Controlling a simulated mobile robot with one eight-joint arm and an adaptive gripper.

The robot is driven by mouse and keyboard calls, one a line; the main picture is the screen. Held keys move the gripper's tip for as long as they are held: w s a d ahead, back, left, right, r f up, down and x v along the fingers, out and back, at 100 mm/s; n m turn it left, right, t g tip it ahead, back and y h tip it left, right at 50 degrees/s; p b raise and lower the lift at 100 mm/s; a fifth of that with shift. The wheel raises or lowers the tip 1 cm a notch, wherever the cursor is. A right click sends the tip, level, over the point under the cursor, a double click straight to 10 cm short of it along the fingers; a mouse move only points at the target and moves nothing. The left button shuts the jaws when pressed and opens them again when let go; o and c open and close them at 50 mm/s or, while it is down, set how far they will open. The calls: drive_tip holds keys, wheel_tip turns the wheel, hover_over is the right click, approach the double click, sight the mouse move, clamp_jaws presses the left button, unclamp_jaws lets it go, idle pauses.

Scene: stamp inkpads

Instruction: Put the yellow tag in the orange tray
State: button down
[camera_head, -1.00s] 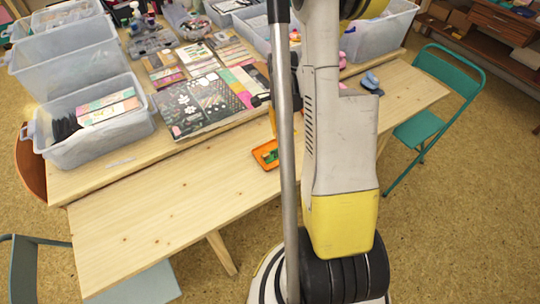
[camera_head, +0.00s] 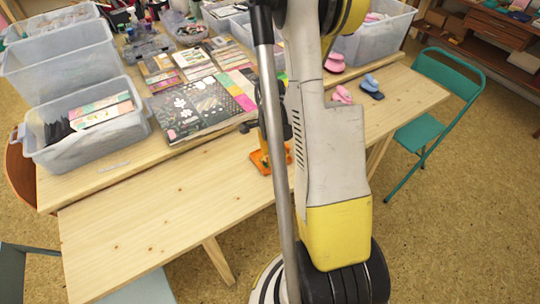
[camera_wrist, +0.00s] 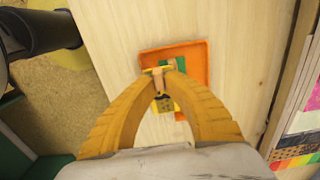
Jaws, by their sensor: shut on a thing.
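The orange tray (camera_wrist: 197,50) lies on the wooden table, below my fingers in the wrist view. It also shows in the head view (camera_head: 258,164), partly hidden by my arm. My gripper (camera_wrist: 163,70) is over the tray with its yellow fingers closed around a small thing. That thing looks like the yellow tag (camera_wrist: 157,71), seen nearly edge-on between the fingertips. I cannot tell whether it touches the tray. Green pieces and a yellow piece with dark marks (camera_wrist: 165,105) show in the tray area between my fingers.
A dark patterned sheet (camera_head: 190,108) and cards lie behind the tray. Translucent bins (camera_head: 85,125) stand at the back left. Pink and blue stamps (camera_head: 371,85) are at the right. The table's front left (camera_head: 150,225) is clear. A teal chair (camera_head: 425,130) stands at the right.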

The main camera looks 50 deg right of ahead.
drive_tip(key=shift+f+b, duration=0.35)
drive_tip(key=shift+f, duration=0.1)
drive_tip(key=c, duration=1.6)
unclamp_jaws()
drive_tip(key=shift+o, duration=0.2)
drive_tip(key=shift+r, duration=0.1)
wheel_tip(320, 180, up, 13)
drive_tip(key=p, duration=0.6)
drive_tip(key=shift+p, duration=0.35)
